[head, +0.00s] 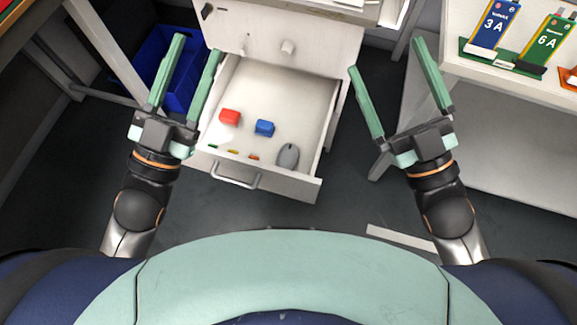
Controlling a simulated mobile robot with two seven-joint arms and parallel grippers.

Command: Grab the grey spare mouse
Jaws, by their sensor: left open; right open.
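The grey mouse (288,156) lies in the front right part of an open white drawer (305,112). My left gripper (194,47) is open and empty, over the left side of the drawer and apart from the mouse. My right gripper (386,55) is open and empty, to the right of the drawer, also apart from the mouse.
A red block (229,117), a blue block (264,128) and several small coloured pieces lie in the drawer. Its handle (233,180) faces me. A blue bin (155,66) stands at the left. A white table (478,70) at the right holds pouch cells, including a blue one (488,30) and a green one (545,44).

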